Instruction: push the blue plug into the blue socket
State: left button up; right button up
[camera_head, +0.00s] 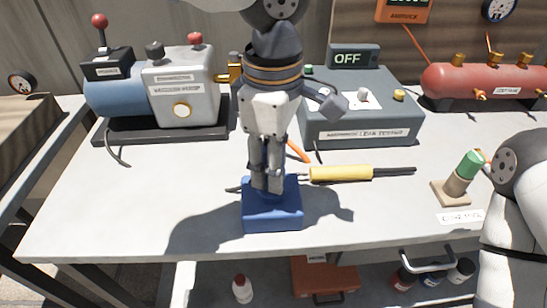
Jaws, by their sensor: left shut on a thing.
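A blue block, the blue socket (272,216), stands on the white table near its front edge, in the middle of the head view. My left gripper (267,187) points straight down over it, with its fingertips at the block's top face. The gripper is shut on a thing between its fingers. The fingers hide that thing almost wholly, and I see no blue plug apart from it. How deep it sits in the socket cannot be told. My right arm shows at the right edge, but its gripper is not in view.
A yellow-handled tool (340,174) lies just right of the block. Behind are a vacuum pump (183,85), a grey leak tester (365,125) reading OFF and a red tank (485,80). A small stand with a green top (470,162) is at right. The table's left front is clear.

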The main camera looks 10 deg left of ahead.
pick_arm(q)
jog(key=shift+f, duration=1.25)
dwell(1.4)
jog(key=o, duration=1.2)
jog(key=shift+o, duration=0.2)
